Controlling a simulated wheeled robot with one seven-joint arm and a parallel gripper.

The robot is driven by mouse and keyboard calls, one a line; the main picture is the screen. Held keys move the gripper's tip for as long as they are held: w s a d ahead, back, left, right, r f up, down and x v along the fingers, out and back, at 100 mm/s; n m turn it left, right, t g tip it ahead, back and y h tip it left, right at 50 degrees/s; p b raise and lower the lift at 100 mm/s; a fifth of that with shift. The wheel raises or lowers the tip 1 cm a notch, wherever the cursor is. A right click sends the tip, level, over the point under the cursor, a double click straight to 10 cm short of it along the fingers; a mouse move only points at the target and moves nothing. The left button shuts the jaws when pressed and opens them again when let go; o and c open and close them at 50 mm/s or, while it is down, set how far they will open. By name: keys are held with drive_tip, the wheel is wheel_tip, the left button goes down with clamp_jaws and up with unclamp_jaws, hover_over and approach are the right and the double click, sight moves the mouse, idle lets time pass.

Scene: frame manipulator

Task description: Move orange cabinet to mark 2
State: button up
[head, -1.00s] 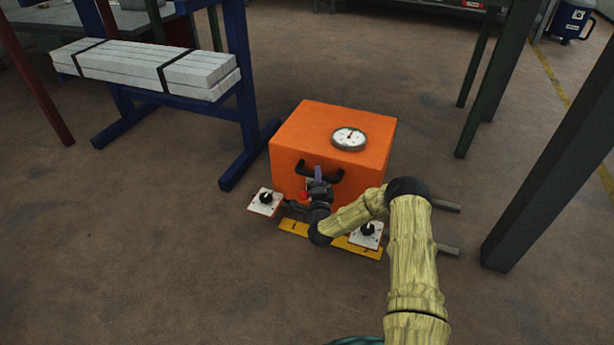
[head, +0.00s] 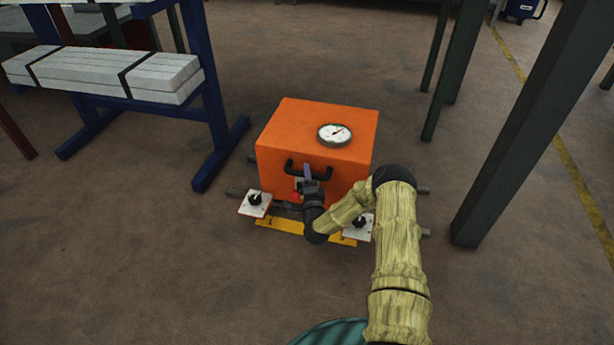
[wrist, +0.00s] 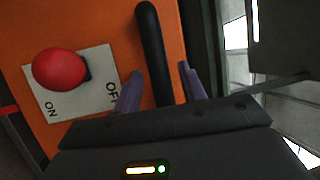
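The orange cabinet (head: 300,143) stands upright on the floor, with a round dial on top and a black handle on its front. It also shows in the wrist view (wrist: 75,22). My gripper (wrist: 160,70) has its two purple fingers on either side of the black handle (wrist: 152,40) and appears shut on it, though a thin gap shows. A red knob (wrist: 58,68) on a white ON/OFF plate is left of the fingers. A yellow strip (head: 281,226) lies at the cabinet's front base; its markings are too small to read, and mark 2 cannot be made out.
White plates with black knobs stand low at the cabinet's front left (head: 254,203) and front right (head: 357,228). Grey bars stick out beside its base. A blue rack (head: 215,110) with pale beams is at left, a dark post (head: 520,130) at right. The floor in front is clear.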

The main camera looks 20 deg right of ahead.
drive_tip(key=p+v, duration=0.7)
drive_tip(key=v, duration=1)
drive_tip(key=shift+s+p, duration=0.25)
drive_tip(key=shift+p, duration=0.15)
